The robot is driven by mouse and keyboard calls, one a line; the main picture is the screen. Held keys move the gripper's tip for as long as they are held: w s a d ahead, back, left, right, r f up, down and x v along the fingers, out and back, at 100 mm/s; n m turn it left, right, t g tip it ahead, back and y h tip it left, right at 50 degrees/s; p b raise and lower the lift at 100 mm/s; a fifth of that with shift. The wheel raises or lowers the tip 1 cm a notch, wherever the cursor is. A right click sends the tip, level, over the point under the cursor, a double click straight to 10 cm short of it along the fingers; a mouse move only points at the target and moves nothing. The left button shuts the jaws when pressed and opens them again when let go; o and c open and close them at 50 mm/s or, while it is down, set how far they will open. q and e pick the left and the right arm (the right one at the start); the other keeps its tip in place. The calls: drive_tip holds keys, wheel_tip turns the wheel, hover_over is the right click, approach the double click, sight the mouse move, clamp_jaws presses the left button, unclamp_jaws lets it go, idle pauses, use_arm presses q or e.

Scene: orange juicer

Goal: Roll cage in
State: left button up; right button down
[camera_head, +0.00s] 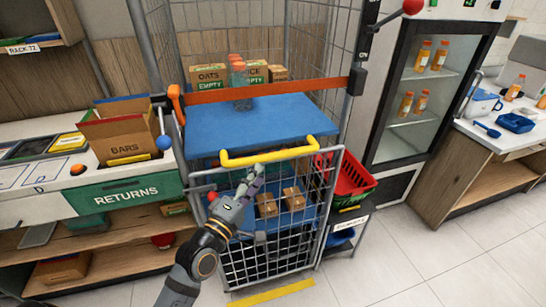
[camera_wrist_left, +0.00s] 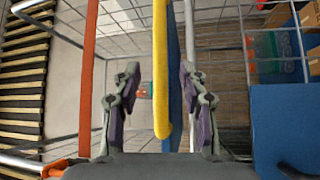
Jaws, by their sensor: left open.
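The roll cage (camera_head: 290,225) is a tall wire-mesh cage standing between the returns counter and the glass-door fridge. It has a blue shelf (camera_head: 275,122), a lower half gate with a yellow handle (camera_head: 275,154), and an orange strap (camera_head: 270,90) across its front. My left gripper (camera_head: 254,177) is just below the yellow handle, in front of the gate. In the left wrist view the yellow handle (camera_wrist_left: 160,65) runs between the open fingers (camera_wrist_left: 157,78), with gaps at both sides. Whether the handle is deep between the fingers is unclear. My right gripper is out of view.
Small cartons (camera_head: 208,77) and orange-capped bottles stand on the blue shelf. The returns counter (camera_head: 120,195) with a bars box is close on the left. A red basket (camera_head: 345,178) and the fridge (camera_head: 415,90) are close on the right. Floor (camera_head: 400,265) is clear at front right.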

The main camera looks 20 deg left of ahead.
sight(273, 156)
use_arm(q)
drive_tip(key=x, duration=0.9)
drive_tip(key=shift+w+d, duration=0.15)
drive_tip(key=shift+w, duration=0.05)
drive_tip(key=shift+c, duration=0.4)
clamp_jaws()
